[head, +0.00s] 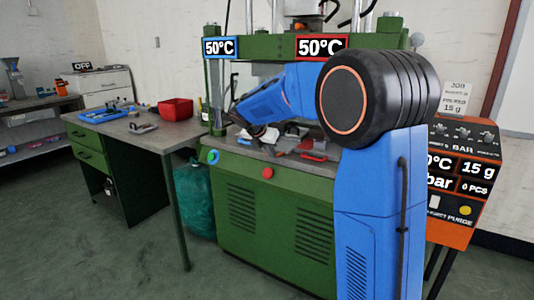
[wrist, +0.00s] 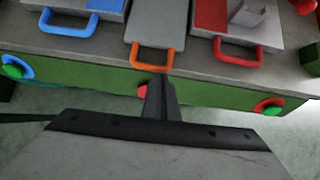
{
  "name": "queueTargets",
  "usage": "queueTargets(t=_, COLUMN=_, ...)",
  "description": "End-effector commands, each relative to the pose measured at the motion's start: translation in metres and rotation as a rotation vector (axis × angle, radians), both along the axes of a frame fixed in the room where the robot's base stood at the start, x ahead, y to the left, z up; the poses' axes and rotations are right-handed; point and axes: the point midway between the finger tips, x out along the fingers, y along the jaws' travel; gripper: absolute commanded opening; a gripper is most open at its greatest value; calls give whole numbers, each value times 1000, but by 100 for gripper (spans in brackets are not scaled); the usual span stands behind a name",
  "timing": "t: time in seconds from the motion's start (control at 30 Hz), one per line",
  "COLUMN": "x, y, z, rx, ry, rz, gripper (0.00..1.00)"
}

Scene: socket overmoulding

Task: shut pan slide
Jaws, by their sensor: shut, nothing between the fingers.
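Three slides with loop handles lie side by side on the machine bed in the wrist view: a grey one (wrist: 153,22) with an orange handle (wrist: 151,70) in the middle, one with a blue handle (wrist: 67,32) at left, and one with a red handle (wrist: 235,60) at right. Nothing readable marks which is the pan slide. My gripper (wrist: 160,82) is shut and empty, its fingertips at the near side of the orange handle. Whether they touch it I cannot tell. In the head view my arm hides much of the bed; the red handle (head: 316,158) shows there.
The green press front (wrist: 110,78) has a red button (wrist: 142,91) in the middle and green buttons at both ends. A side bench (head: 120,130) with a red bin (head: 175,109) stands left of the press. An orange control box (head: 470,150) stands at right.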

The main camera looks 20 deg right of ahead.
Motion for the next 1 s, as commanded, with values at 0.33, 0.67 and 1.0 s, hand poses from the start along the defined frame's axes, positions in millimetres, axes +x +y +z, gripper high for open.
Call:
queueTargets(t=0.33, x=3, y=-4, z=-1, rx=0, ry=0, rz=0, gripper=0)
queueTargets(t=0.67, x=16, y=-22, z=-1, rx=0, ry=0, rz=-2, gripper=0)
queueTargets(t=1.0, x=32, y=-44, z=-1, rx=0, ry=0, rz=0, gripper=0)
